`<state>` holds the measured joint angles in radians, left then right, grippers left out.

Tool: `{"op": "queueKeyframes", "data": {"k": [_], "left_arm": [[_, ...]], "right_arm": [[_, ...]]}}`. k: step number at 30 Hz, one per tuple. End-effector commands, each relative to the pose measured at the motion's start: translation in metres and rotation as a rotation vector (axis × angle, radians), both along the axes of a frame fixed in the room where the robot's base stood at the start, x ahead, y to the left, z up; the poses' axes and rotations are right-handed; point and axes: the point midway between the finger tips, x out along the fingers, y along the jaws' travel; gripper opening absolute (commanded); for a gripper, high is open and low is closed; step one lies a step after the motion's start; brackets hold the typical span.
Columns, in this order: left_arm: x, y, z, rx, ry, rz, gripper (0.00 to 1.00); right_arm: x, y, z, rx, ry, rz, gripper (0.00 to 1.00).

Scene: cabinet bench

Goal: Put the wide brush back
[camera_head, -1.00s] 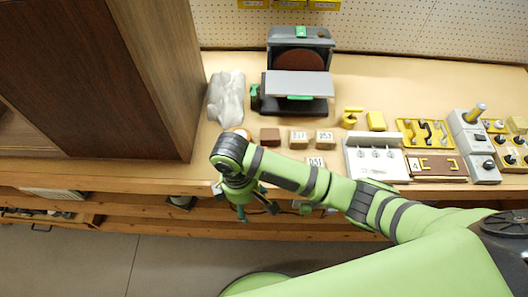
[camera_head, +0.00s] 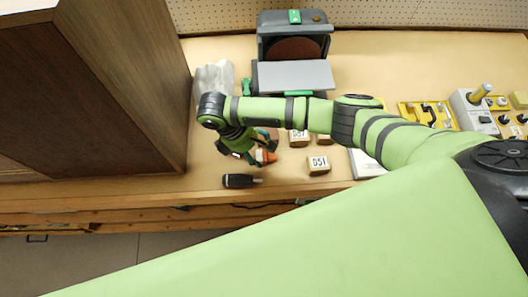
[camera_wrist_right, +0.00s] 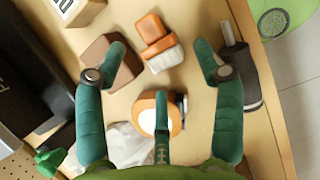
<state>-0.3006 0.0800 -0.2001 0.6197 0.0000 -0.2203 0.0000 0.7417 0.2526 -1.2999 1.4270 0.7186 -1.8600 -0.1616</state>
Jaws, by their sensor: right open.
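A small brush with an orange two-part handle and pale bristles lies on the bench, seen in the right wrist view (camera_wrist_right: 155,42); it looks like the wide brush. In the head view its orange part (camera_head: 265,156) shows just beside my right gripper (camera_head: 255,152). My right gripper is open, with its green fingers spread above the bench on both sides of the brush in the wrist view (camera_wrist_right: 160,62). Nothing is seen held between them. My left gripper is not in view.
A black object with a metal end (camera_head: 240,181) lies near the bench's front edge. A brown block (camera_wrist_right: 108,62), an orange ring with a white centre (camera_wrist_right: 155,112) and a crumpled clear bag (camera_head: 213,80) are close by. A wooden cabinet (camera_head: 90,90) stands left; labelled blocks (camera_head: 318,164) lie right.

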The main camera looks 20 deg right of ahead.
Motion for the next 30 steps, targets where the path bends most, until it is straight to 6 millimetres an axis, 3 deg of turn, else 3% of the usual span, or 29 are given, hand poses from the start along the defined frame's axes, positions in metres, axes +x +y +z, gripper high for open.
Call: {"op": "queueKeyframes", "data": {"k": [2,6,14,15,18,19,30], "left_arm": [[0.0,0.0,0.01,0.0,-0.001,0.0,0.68],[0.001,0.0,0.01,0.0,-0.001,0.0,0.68],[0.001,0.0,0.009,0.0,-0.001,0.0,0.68],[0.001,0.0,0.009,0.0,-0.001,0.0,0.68],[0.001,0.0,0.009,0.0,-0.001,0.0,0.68],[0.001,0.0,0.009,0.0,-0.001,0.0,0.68],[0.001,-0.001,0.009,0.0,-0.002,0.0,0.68]], "right_arm": [[-0.006,-0.005,-0.008,-0.004,0.004,-0.001,0.69],[-0.007,-0.01,-0.026,-0.003,0.002,0.0,0.69],[-0.006,-0.011,-0.03,0.0,-0.001,0.0,0.69],[-0.006,-0.011,-0.03,0.0,-0.001,0.0,0.61],[-0.006,-0.011,-0.03,0.0,-0.001,0.0,0.21],[-0.006,-0.011,-0.03,0.0,-0.001,0.0,0.15],[-0.006,-0.011,-0.029,0.0,-0.001,0.0,0.09]]}}
